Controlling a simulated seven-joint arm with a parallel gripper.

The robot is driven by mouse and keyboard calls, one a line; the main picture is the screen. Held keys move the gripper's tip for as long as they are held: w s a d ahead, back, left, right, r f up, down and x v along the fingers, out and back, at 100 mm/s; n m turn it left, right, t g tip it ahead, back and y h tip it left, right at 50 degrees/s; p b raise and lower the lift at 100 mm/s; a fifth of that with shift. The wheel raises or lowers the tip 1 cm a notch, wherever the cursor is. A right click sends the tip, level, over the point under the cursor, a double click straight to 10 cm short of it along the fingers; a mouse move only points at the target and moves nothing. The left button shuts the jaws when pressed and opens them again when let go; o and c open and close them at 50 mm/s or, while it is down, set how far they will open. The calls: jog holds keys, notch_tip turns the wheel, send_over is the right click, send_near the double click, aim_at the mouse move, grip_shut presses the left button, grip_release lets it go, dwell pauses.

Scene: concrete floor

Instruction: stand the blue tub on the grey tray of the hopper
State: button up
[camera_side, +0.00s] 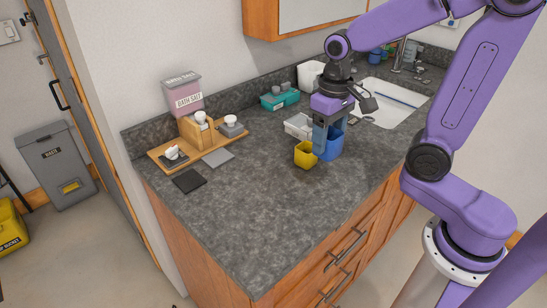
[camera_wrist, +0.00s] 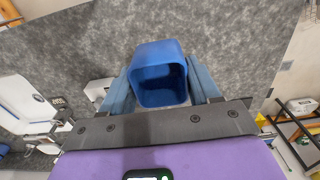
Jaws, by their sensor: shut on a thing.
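The blue tub (camera_side: 333,149) is upright, over the counter beside a yellow tub. In the wrist view the blue tub (camera_wrist: 160,50) is open at the top and looks empty. My gripper (camera_side: 323,141) is shut on it, with one finger on each side in the wrist view (camera_wrist: 161,88). I cannot tell whether its base touches the counter. The hopper (camera_side: 187,103), labelled BATH SALT, stands at the back left with a wooden stand (camera_side: 190,132). A flat grey square (camera_side: 217,157) lies in front of the stand; I cannot tell whether it is the hopper's tray.
The yellow tub (camera_side: 305,155) stands just left of the blue one. A white container (camera_side: 298,125) is behind it. A black square (camera_side: 188,180) and a wooden board (camera_side: 158,154) are at the left. A teal box (camera_side: 279,98) is at the back. The front counter is clear.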

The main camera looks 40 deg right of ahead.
jog(key=w+f, duration=0.3)
jog(key=w, duration=0.1)
jog(key=w+f, duration=0.3)
jog(key=w, duration=0.1)
jog(key=w+a+f, duration=0.1)
jog(key=w+f, duration=0.2)
jog(key=w, duration=0.2)
jog(key=shift+w+a+f, duration=0.1)
jog(key=shift+w+f, duration=0.15)
jog(key=shift+f, duration=0.1)
jog(key=shift+w+f, duration=0.1)
jog(key=shift+f, duration=1.55)
jog(key=shift+f, duration=0.1)
jog(key=o, duration=0.8)
jog(key=shift+c, duration=0.2)
